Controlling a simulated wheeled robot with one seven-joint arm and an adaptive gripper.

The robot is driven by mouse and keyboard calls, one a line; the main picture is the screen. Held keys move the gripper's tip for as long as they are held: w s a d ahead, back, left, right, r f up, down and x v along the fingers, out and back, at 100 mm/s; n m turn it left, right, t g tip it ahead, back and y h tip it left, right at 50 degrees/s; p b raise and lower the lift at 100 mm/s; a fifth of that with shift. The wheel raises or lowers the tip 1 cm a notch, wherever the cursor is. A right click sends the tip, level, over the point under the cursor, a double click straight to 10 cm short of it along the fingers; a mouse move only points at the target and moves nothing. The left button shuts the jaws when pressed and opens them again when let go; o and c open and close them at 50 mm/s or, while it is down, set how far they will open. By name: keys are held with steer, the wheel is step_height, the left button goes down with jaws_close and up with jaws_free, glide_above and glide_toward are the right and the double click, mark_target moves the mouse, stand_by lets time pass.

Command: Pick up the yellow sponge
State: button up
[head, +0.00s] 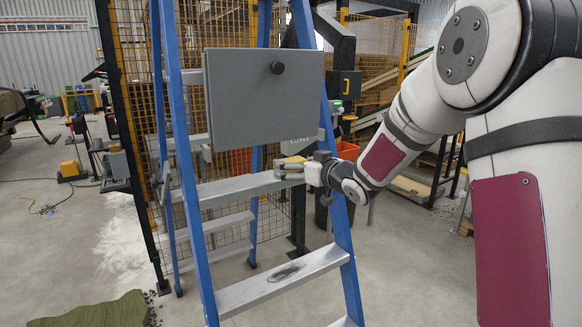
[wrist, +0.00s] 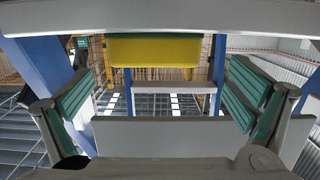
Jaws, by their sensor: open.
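The yellow sponge (head: 293,160) is small in the head view, at the blue ladder's step (head: 240,188), by my fingertips. In the wrist view the sponge (wrist: 153,52) is a wide yellow block with a dark green layer along its top edge. It lies in the upper middle, between and beyond my finger pads. My gripper (head: 288,168) reaches in from the right at step height. In the wrist view my gripper (wrist: 160,88) is open, with teal pads apart on both sides and no contact with the sponge visible. The sponge's underside contact is unclear.
A grey panel with a black knob (head: 265,95) hangs on the ladder just above the sponge. Blue ladder rails (head: 335,200) flank the step. A lower step (head: 280,282) holds a dark oval mark. Yellow mesh fencing stands behind. Green turf (head: 95,312) lies at lower left.

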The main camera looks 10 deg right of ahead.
mark_target(293, 161)
steer(key=x, duration=0.5)
steer(key=shift+d, duration=0.25)
steer(key=shift+c, duration=0.5)
steer(key=c, duration=1.1)
